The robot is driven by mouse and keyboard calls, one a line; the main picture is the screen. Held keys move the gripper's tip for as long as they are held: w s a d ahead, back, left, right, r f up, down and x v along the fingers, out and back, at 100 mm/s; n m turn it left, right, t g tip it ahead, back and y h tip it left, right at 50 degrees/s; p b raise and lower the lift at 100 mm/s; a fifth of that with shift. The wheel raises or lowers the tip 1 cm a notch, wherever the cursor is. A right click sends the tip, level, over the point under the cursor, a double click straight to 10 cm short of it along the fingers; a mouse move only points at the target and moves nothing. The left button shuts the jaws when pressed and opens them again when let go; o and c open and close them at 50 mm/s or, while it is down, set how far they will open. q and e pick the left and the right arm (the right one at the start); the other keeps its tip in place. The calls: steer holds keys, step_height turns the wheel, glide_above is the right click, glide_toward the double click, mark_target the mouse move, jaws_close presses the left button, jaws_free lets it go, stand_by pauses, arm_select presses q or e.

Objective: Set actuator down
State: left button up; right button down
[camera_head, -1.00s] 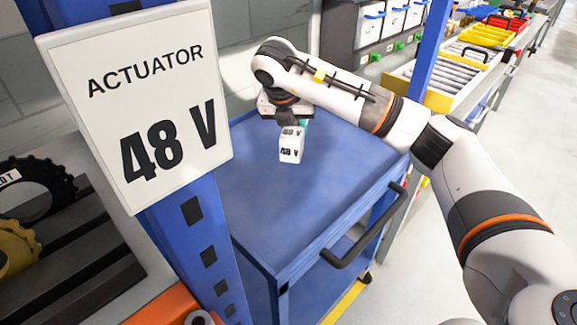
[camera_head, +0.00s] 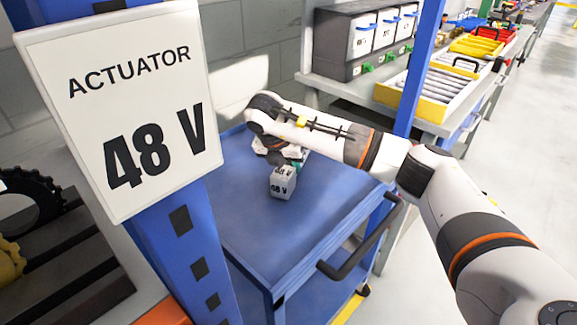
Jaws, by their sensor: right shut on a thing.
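The actuator (camera_head: 283,184) is a small light-grey block marked "48 V". It is at or just above the top of the blue cart (camera_head: 262,228); whether it touches the top I cannot tell. My right gripper (camera_head: 285,166) comes from the right and is shut on the actuator from behind and above. Its fingers are mostly hidden by the wrist and the block. A white sign (camera_head: 130,110) reading "ACTUATOR 48 V" stands at the left, in front of the cart. My left gripper is not in view.
The blue cart top is otherwise bare, with a black handle (camera_head: 362,245) at its right side. A blue post (camera_head: 190,250) stands at the left front. A bench with a yellow tray (camera_head: 425,98) and white bins (camera_head: 362,38) is behind at the right.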

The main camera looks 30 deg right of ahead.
steer(key=shift+f, duration=0.25)
steer(key=c, duration=1.1)
jaws_free()
steer(key=shift+f, duration=0.1)
steer(key=shift+o, duration=0.2)
steer(key=v, duration=0.7)
steer(key=shift+s+a+r, duration=0.1)
steer(key=shift+a+r, duration=0.05)
steer(key=shift+r, duration=0.2)
